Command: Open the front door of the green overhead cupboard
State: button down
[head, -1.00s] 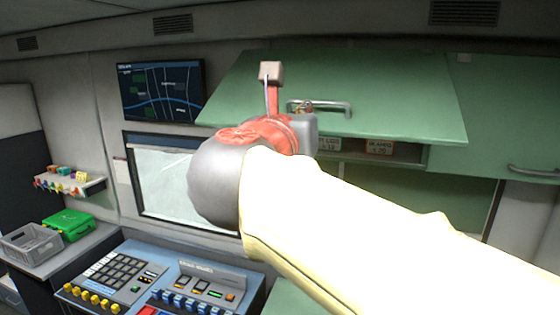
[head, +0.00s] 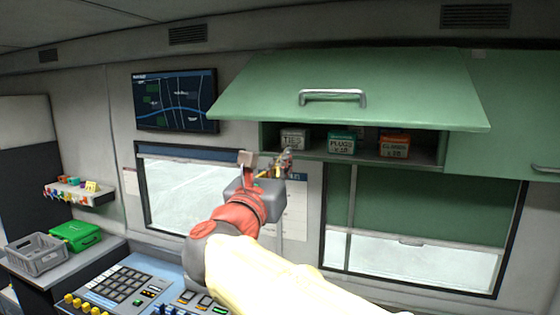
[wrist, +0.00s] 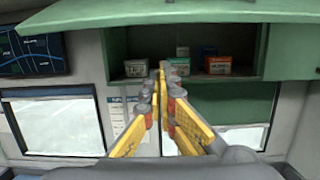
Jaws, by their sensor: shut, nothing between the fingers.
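The green overhead cupboard's front door (head: 370,88) is swung up and outward, with its lower edge lifted clear of the opening. Its metal bar handle (head: 332,96) is on the door's face and nothing holds it. The cupboard's inside (head: 310,155) shows below the door, with several small labelled boxes, among them a grey one (head: 294,139), a green one (head: 341,144) and an orange one (head: 394,145). My gripper (head: 282,160) is shut and empty, below and left of the handle, apart from the door. In the wrist view my yellow fingers (wrist: 160,85) point toward the open cupboard.
A wall screen (head: 175,99) hangs to the left. A window (head: 190,190) is below it, and another window (head: 415,255) is under the cupboard. A console (head: 130,285) stands below my arm. A green box (head: 76,235) and a grey crate (head: 36,255) are at the far left.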

aim_at(286, 114)
jog(key=w+d+r+p, duration=0.1)
jog(key=w+r+p, duration=0.1)
jog(key=w+r, duration=0.1)
jog(key=shift+w+d+r, duration=0.15)
jog(key=shift+d+r, duration=0.1)
jog(key=shift+r, duration=0.65)
jog(key=s+r, duration=0.1)
jog(key=r+p, duration=0.1)
jog(key=r, duration=0.1)
jog(key=s+a+r+p, duration=0.1)
jog(key=r, duration=0.1)
jog(key=shift+s, duration=0.35)
